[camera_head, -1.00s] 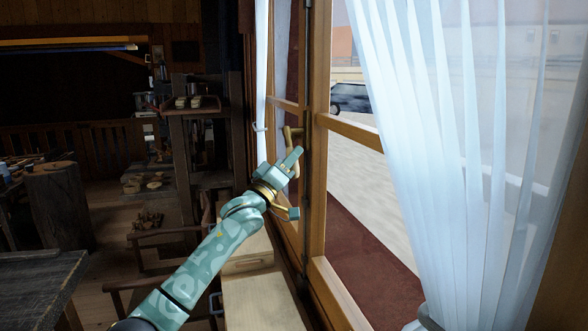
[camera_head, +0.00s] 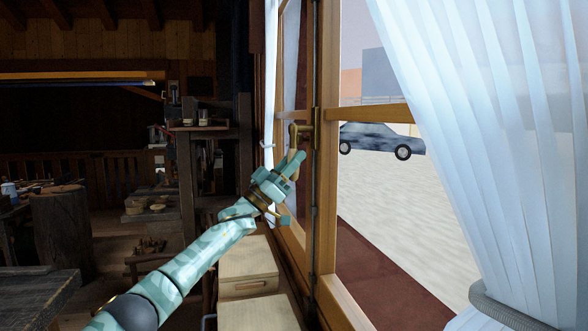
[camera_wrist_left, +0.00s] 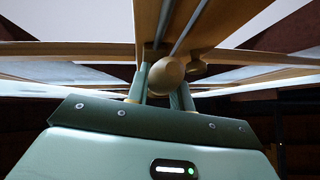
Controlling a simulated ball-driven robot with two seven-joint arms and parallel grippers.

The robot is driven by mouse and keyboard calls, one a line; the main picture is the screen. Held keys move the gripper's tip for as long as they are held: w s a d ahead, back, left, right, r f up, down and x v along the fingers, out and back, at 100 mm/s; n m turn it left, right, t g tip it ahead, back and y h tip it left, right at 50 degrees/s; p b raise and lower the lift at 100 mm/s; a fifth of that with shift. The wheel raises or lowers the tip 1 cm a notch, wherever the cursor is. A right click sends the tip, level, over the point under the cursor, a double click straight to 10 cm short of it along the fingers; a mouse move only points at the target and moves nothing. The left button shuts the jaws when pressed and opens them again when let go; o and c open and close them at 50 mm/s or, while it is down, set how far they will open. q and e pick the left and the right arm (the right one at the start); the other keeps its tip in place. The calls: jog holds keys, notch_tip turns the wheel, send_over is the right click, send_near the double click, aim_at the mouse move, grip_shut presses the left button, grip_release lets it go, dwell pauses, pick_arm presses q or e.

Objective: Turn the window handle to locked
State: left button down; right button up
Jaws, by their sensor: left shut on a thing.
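My left gripper (camera_head: 294,168) comes up from the lower left and is shut on the handle, whose lower part is mostly hidden by the fingers in the head view. In the left wrist view the rounded end of the handle (camera_wrist_left: 165,76) shows between the two green fingers (camera_wrist_left: 160,88). My right gripper is in neither view.
A white curtain (camera_head: 465,130) hangs on the right, gathered by a grey tieback (camera_head: 505,308). Wooden drawer boxes (camera_head: 248,270) stand below the window at left. A dark table (camera_head: 35,295) is at the lower left. A car (camera_head: 380,140) stands outside.

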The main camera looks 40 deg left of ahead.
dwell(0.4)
pick_arm(q)
jog(key=c, duration=1.6)
grip_release()
jog(key=o, duration=0.4)
jog(key=shift+w, duration=0.15)
jog(key=shift+c, duration=0.2)
jog(key=v, duration=1.6)
jog(key=shift+a+f+p, duration=0.15)
jog(key=shift+a+p, duration=0.05)
jog(key=shift+p, duration=0.1)
